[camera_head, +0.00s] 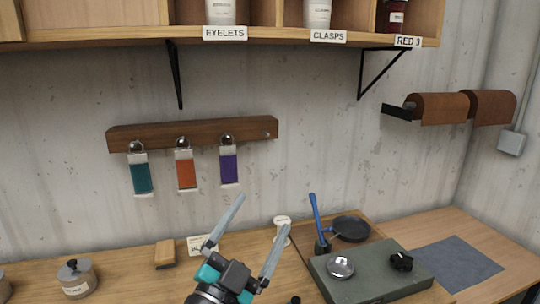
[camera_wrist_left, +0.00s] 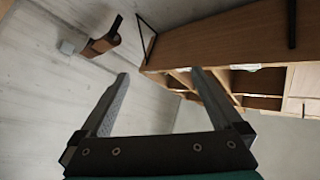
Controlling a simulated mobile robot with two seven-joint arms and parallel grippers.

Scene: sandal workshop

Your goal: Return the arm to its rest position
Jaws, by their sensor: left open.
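My left gripper (camera_head: 252,236) is in the lower middle of the head view, above the wooden workbench (camera_head: 130,284). Its two grey fingers point up and are spread apart with nothing between them. In the left wrist view the same open fingers (camera_wrist_left: 165,85) stand in front of the wall and the wooden shelf (camera_wrist_left: 225,40), which appears tilted. My right gripper is in neither view.
A rack (camera_head: 200,132) with teal, orange and purple tags hangs on the wall. A grey-green case (camera_head: 372,282) stands right of the gripper. A lidded jar (camera_head: 77,279) and a wooden block (camera_head: 165,254) stand left. Bins sit on the shelf (camera_head: 120,37) above. Leather rolls (camera_head: 440,108) hang right.

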